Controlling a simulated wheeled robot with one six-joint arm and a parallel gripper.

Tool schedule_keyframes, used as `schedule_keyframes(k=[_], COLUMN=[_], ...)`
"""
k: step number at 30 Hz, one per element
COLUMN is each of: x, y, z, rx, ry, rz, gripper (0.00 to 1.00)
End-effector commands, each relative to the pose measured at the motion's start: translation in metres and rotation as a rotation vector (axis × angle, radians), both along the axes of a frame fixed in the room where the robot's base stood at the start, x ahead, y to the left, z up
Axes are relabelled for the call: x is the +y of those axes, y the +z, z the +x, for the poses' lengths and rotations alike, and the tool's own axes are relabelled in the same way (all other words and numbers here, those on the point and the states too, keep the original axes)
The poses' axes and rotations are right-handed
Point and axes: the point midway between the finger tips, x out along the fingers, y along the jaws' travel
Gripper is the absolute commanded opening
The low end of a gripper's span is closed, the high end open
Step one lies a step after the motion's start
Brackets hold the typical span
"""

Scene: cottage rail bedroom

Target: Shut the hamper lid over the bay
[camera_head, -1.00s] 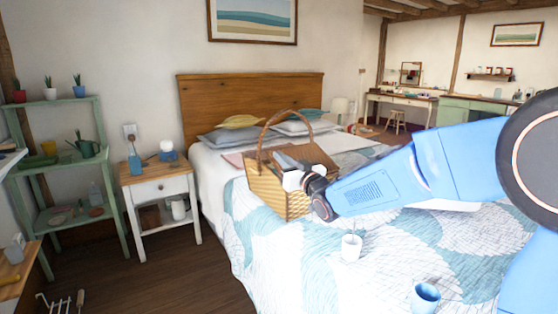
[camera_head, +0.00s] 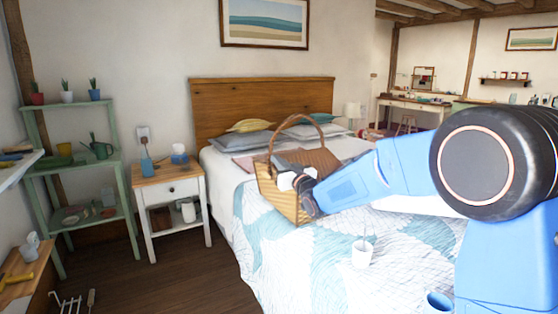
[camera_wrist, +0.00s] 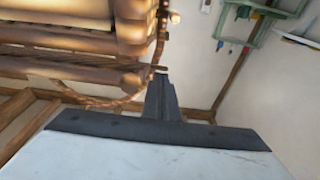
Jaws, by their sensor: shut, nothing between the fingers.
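The hamper is a wicker basket (camera_head: 268,190) with a tall arched handle (camera_head: 271,133), standing on the bed. A brown woven lid panel (camera_head: 320,159) shows at its back right; I cannot tell how far it is raised. My gripper (camera_head: 281,160) is at the hamper's top, under the handle's arch, and hides much of the opening and the bay. In the wrist view, my dark fingers (camera_wrist: 160,98) are shut and empty. The hamper's wicker weave (camera_wrist: 60,40) lies close by at the upper left, with the curved handle (camera_wrist: 90,100) below it. Contact is not clear.
The hamper stands on the bed's patterned quilt (camera_head: 290,255). A white cup (camera_head: 362,253) and a blue mug (camera_head: 438,302) are on the bed nearer me. A nightstand (camera_head: 168,190) and a green shelf (camera_head: 120,160) stand at left, with open floor before them.

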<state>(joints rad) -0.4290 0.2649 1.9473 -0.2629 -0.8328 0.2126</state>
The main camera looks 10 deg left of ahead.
Motion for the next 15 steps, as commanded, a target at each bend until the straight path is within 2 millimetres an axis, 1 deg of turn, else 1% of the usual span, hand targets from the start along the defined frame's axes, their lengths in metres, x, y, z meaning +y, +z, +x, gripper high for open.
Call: schedule_keyframes(k=[8, 15], x=[0.001, 0.005], y=[0.000, -0.011], z=[0.000, 0.007], rx=[0.006, 0.086], ry=[0.001, 0.002], rz=[-0.004, -0.062], gripper=[0.00, 0.00])
